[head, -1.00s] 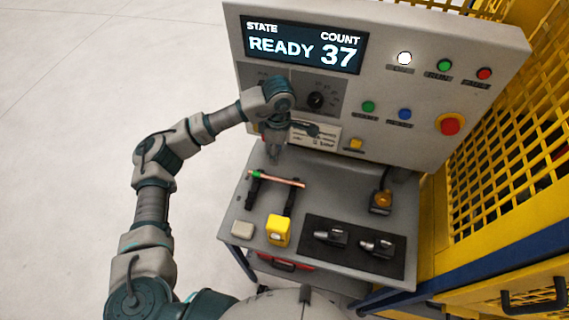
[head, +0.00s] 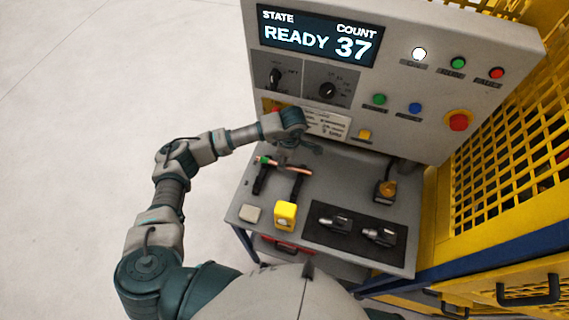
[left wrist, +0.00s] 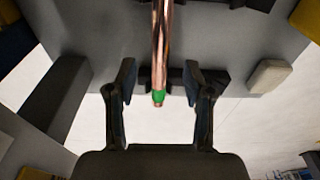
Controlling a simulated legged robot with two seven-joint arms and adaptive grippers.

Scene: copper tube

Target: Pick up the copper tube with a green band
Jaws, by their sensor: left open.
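The copper tube (head: 294,169) lies across two black supports on the grey bench, with its green band (head: 265,160) at the left end. In the left wrist view the tube (left wrist: 162,45) runs down from the top edge, and its green band (left wrist: 158,96) sits between the open fingers. My left gripper (head: 285,160) is over the tube in the head view, its fingers small and partly hidden by the wrist. In the left wrist view the gripper (left wrist: 159,85) is open, with a gap on both sides of the tube. My right gripper is not in view.
A yellow box (head: 285,216) and a pale block (head: 250,214) stand at the bench's front left. A black mat (head: 318,237) with two dark metal parts lies to their right. The control panel (head: 440,110) rises behind, and yellow mesh fencing (head: 510,160) stands at right.

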